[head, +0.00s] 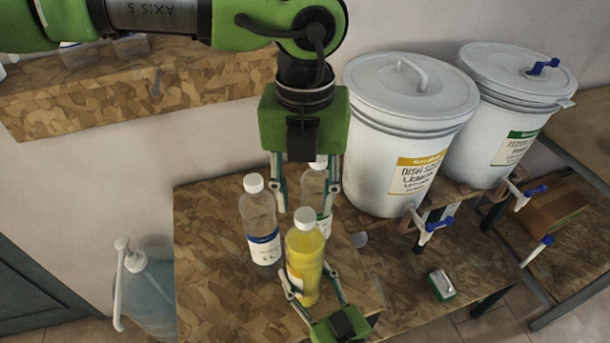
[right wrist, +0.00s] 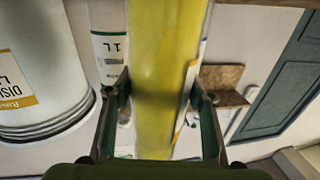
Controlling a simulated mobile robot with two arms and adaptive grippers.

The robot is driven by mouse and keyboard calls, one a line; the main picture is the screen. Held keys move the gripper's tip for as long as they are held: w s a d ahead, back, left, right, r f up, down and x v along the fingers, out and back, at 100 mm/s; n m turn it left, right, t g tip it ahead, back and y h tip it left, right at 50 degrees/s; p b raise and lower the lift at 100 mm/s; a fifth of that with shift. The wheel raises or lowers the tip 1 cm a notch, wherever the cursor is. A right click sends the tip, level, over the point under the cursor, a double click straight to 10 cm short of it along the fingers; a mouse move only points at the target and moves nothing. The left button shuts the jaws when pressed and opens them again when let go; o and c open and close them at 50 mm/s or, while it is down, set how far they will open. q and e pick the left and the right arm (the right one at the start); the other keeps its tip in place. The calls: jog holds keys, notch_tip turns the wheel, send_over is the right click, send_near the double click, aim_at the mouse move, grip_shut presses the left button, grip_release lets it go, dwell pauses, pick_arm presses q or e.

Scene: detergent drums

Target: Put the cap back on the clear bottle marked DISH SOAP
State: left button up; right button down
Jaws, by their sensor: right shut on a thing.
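A clear bottle of yellow liquid (head: 304,262) stands upright near the table's front edge, a white cap (head: 305,217) on its neck. Its label is turned mostly aside and I cannot read it. My right gripper (head: 318,290) is shut on its lower body; the right wrist view shows the yellow bottle (right wrist: 155,80) between both fingers. My left gripper (head: 306,208) hangs from above, fingers spread apart with no object clearly held, over and behind the yellow bottle's top. A clear bottle with a green label (head: 314,186) stands behind, partly hidden by the left gripper.
A clear blue-label bottle (head: 260,222) with a white cap stands close left. Two white drums (head: 400,150) (head: 505,120) with blue-handled taps stand at the back right. A small green-and-white box (head: 441,285) lies on the right surface.

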aim_at(305, 214)
pick_arm(q)
jog(key=shift+f, duration=1.65)
grip_shut()
